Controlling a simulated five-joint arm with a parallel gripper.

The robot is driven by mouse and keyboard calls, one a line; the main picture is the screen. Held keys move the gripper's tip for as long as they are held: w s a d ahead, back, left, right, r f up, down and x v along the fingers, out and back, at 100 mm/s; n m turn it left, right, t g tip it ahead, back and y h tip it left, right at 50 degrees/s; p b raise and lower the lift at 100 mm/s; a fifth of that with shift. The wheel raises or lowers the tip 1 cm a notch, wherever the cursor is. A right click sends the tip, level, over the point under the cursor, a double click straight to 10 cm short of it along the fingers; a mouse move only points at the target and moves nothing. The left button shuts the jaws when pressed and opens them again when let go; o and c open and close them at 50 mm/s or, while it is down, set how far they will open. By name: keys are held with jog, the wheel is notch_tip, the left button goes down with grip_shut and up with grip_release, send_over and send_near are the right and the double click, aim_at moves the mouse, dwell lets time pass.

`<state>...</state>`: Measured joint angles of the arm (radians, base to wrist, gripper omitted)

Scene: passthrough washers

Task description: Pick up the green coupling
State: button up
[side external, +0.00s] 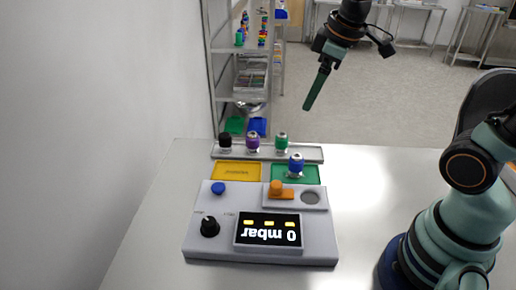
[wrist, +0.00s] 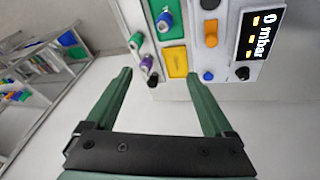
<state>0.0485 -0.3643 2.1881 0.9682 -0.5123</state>
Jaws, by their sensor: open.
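The green coupling (side external: 281,143) stands upright at the right part of a grey tray behind the device, with a pale metallic top. It also shows in the wrist view (wrist: 137,41), above and between my fingertips in the picture. My gripper (side external: 309,104) is high above and behind the tray in the side view, empty and well apart from the coupling. In the wrist view my gripper (wrist: 158,74) is open, its two green fingers spread wide.
A purple coupling (side external: 252,142) and a black one (side external: 225,142) share the grey tray (side external: 312,153). A blue coupling (side external: 296,165) stands on a green pad (side external: 312,175) beside a yellow pad (side external: 236,171). A device (side external: 212,244) reading 0 mbar is in front.

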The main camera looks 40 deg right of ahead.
jog(key=w+d+f+n+g, duration=0.2)
jog(key=w+d+f+n, duration=0.1)
jog(key=w+n, duration=0.4)
jog(key=n+g, duration=0.2)
jog(key=n, duration=0.4)
send_over(282, 134)
notch_tip(282, 134, down, 9)
jog(key=f, duration=0.5)
jog(key=shift+s+d+f, duration=0.2)
jog(key=shift+s+f, duration=0.05)
jog(key=shift+f, duration=0.05)
jog(key=shift+w+a+f, duration=0.1)
jog(key=shift+f, duration=1.4)
jog(key=shift+w+a+f, duration=0.1)
jog(key=shift+f, duration=1.35)
grip_shut()
